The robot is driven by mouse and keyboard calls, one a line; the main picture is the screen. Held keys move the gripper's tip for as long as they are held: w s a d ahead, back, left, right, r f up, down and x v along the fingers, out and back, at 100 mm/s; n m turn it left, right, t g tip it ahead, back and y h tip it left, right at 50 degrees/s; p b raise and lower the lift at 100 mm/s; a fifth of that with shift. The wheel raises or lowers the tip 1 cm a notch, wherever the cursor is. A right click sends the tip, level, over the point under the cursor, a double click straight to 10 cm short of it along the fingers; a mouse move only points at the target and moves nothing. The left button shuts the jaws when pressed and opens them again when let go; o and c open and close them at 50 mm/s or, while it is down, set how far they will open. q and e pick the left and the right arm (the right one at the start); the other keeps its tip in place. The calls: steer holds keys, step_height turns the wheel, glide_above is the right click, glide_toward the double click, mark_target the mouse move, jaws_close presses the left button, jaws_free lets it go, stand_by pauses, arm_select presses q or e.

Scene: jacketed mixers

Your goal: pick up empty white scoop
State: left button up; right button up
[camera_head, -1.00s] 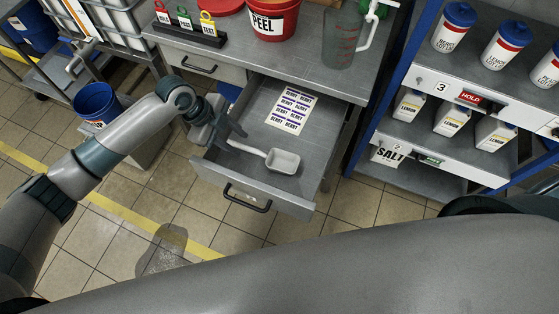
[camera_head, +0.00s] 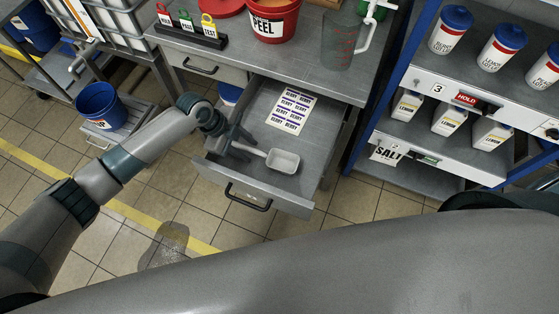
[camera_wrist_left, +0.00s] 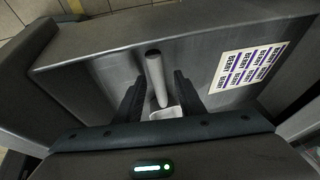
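The empty white scoop (camera_head: 283,161) lies in the open drawer (camera_head: 292,198), its bowl to the right and its handle pointing left. My left gripper (camera_head: 240,145) is over the left part of the drawer, at the handle. In the left wrist view the scoop's handle (camera_wrist_left: 155,75) shows between the two dark fingers of my left gripper (camera_wrist_left: 159,92), which are apart, with gaps on both sides. The bowl is partly hidden there by the gripper body. My right gripper is not in view.
A sheet of BERRY labels (camera_head: 291,110) lies in the drawer behind the scoop. The drawer walls stand close around my left gripper. The counter above holds a red PEEL bucket (camera_head: 272,20) and a clear jug (camera_head: 343,42). A shelf (camera_head: 440,150) with bottles stands right.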

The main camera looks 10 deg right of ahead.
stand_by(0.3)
arm_select(q)
jaws_close()
steer(key=shift+r, duration=0.1)
